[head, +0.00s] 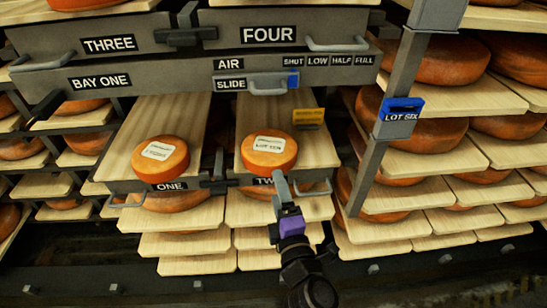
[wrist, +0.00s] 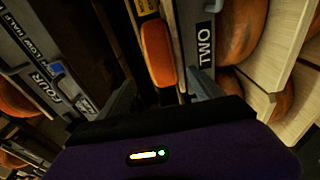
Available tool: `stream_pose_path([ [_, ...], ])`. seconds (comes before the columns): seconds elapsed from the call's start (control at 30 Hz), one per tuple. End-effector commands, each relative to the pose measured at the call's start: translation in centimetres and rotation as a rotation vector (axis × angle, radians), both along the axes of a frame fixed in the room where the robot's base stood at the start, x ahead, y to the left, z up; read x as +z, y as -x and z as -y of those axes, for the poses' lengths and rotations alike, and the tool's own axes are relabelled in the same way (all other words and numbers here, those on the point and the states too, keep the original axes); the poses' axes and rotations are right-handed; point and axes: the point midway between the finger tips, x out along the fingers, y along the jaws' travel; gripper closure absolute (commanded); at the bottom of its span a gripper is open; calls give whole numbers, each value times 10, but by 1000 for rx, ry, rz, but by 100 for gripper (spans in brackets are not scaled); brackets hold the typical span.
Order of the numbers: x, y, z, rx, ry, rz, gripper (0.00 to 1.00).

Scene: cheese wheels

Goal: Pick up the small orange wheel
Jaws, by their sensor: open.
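A small orange wheel (head: 268,160) with a pale paper label on top lies flat on the wooden board marked TWO (head: 318,152). A similar labelled orange wheel (head: 160,170) lies on the board marked ONE (head: 122,150). My gripper (head: 280,178) is at the front edge of board TWO, just in front of and slightly right of its wheel. In the wrist view my gripper (wrist: 163,90) is open and empty, and the orange wheel (wrist: 157,52) shows ahead between the fingers. I cannot tell whether a finger touches it.
A grey drawer front with AIR and SLIDE labels (head: 230,66) hangs above the boards. A yellow tag (head: 308,117) stands behind wheel TWO. A grey post with a blue LOT SIX tag (head: 400,117) rises at right. Shelves of larger wheels (head: 425,135) flank both sides.

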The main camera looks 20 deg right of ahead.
Motion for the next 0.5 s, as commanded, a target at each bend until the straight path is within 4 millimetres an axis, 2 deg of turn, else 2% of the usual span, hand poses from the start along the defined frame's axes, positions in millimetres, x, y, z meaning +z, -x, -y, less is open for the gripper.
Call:
stream_pose_path([
  [0.37, 0, -31, 8, -8, 19, -6, 25],
  [0.5, -2, -50, 12, -6, 19, -3, 25],
])
